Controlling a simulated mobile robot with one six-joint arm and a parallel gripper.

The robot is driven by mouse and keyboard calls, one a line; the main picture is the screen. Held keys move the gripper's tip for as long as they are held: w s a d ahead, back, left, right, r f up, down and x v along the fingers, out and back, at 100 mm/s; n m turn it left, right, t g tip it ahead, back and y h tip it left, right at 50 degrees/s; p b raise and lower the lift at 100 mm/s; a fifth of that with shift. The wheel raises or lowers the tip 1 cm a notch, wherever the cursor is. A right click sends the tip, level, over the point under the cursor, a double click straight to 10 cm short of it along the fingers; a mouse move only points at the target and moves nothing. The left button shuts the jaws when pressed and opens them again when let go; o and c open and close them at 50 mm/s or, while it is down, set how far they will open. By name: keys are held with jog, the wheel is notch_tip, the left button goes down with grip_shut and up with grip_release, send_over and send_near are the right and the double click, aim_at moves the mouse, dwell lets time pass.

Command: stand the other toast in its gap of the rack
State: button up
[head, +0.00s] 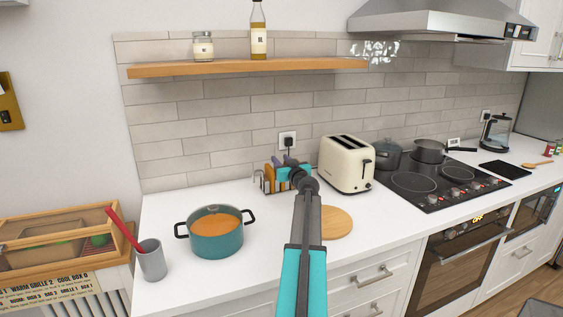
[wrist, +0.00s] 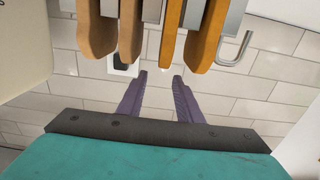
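The toast rack (head: 257,183) stands on the counter near the wall, partly hidden behind my gripper (head: 277,163). Brown toast (head: 269,174) stands upright in it. In the wrist view, which looks upside down, several brown toast slices (wrist: 207,35) hang from the top edge between grey rack plates (wrist: 235,18), with a wire loop at the right. My gripper (wrist: 161,76) shows there with its two purple fingers apart and only wall tiles between them. The fingertips are close to the slices' ends; I cannot tell whether they touch.
A cream toaster (head: 347,165) stands just right of the rack. A round wooden board (head: 337,222) lies in front. A teal soup pot (head: 217,240) and a grey cup (head: 151,262) stand at the left. A wall socket (head: 287,138) with a black plug is behind. A shelf (head: 240,67) hangs above.

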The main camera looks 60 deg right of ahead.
jog(key=shift+s, duration=0.1)
jog(key=b+v, duration=0.3)
jog(key=v, duration=1)
jog(key=shift+s+a+b, duration=0.2)
jog(key=shift+a+b, duration=0.1)
dwell(1.1)
